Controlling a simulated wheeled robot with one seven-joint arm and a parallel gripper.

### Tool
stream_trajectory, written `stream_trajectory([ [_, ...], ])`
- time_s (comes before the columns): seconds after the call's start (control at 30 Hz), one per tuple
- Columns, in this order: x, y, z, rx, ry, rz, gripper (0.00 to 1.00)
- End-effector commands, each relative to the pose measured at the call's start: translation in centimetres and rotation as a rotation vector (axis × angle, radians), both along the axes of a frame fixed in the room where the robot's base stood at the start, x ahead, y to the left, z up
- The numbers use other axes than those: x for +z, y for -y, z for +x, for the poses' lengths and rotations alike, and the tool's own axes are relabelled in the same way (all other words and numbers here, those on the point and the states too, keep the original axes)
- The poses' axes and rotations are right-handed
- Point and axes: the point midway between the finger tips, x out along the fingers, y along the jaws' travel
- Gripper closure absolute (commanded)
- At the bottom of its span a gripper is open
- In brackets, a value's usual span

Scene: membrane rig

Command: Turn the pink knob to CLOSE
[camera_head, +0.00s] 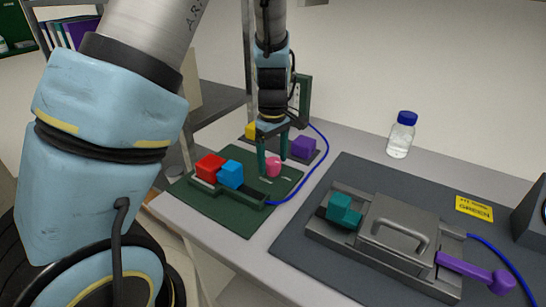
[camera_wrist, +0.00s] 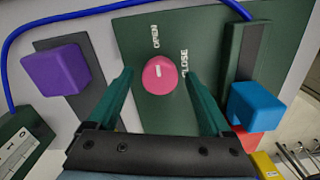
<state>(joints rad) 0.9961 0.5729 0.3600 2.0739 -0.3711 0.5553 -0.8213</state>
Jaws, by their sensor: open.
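The pink knob (camera_head: 273,167) stands on a dark green panel (camera_head: 232,218), below my gripper (camera_head: 272,152). In the wrist view the knob (camera_wrist: 159,83) lies between the two teal fingers of my gripper (camera_wrist: 160,73), with gaps visible on both sides. The fingers are open and do not appear to touch it. A short white mark on the knob points toward the OPEN label (camera_wrist: 155,37). The CLOSE label (camera_wrist: 184,63) is to the right of the knob, near the right finger. How far down the fingers reach is hard to tell.
Beside the knob are a red block (camera_head: 210,167), a blue block (camera_head: 231,174) and a purple block (camera_head: 303,148). A blue cable (camera_head: 306,178) curves past the panel. A bottle (camera_head: 401,135) and a grey rig with a handle (camera_head: 400,237) stand to the right.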

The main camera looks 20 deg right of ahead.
Motion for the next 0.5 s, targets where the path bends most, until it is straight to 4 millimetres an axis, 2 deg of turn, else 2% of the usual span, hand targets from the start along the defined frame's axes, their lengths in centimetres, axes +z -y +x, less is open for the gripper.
stream_trajectory([
  [0.17,0.0,-0.01,0.0,0.0,0.0,0.0,0.19],
  [0.5,0.03,-0.02,-0.01,0.0,0.0,0.0,0.57],
])
